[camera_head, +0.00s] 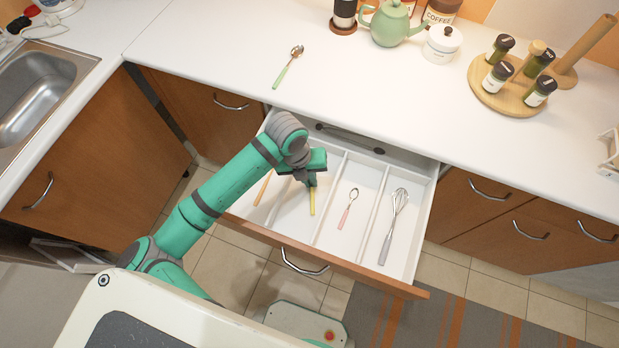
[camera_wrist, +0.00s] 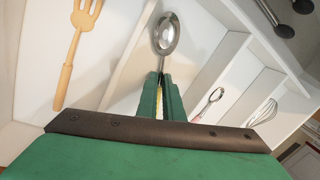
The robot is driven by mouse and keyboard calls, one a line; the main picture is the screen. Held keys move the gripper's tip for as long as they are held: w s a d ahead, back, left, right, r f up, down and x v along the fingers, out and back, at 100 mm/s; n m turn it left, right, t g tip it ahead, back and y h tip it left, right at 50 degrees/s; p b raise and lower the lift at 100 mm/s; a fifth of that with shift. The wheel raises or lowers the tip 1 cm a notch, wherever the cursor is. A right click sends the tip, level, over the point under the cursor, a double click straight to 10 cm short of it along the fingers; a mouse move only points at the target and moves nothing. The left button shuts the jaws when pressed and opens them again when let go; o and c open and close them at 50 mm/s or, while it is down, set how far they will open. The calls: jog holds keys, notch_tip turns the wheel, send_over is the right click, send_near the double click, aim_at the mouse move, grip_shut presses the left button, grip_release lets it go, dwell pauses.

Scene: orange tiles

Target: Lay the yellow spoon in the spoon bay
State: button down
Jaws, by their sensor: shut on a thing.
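The yellow spoon has a yellow handle (camera_head: 312,203) and a metal bowl, which shows in the wrist view (camera_wrist: 166,33). My gripper (camera_head: 312,183) is shut on its handle, inside the open drawer's area; the gripper also shows in the wrist view (camera_wrist: 160,88). The spoon is over or in the second bay from the left, and I cannot tell whether it touches the floor. A pink-handled spoon (camera_head: 348,209) lies in the bay to the right, also seen in the wrist view (camera_wrist: 209,102). My gripper hides part of the second bay in the head view.
The white drawer has dividers (camera_head: 371,205). A wooden fork (camera_wrist: 75,52) lies in the left bay and a whisk (camera_head: 393,226) in the right one. A dark-ended utensil (camera_head: 350,139) lies at the back. A green-handled spoon (camera_head: 288,67) lies on the counter (camera_head: 225,50).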

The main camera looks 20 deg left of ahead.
jog(key=c, duration=1.9)
grip_release()
jog(key=shift+f, duration=0.1)
jog(key=shift+a, duration=0.1)
notch_tip(320, 180, up, 12)
jog(key=a, duration=0.2)
jog(key=shift+s, duration=0.45)
jog(key=shift+w, duration=0.1)
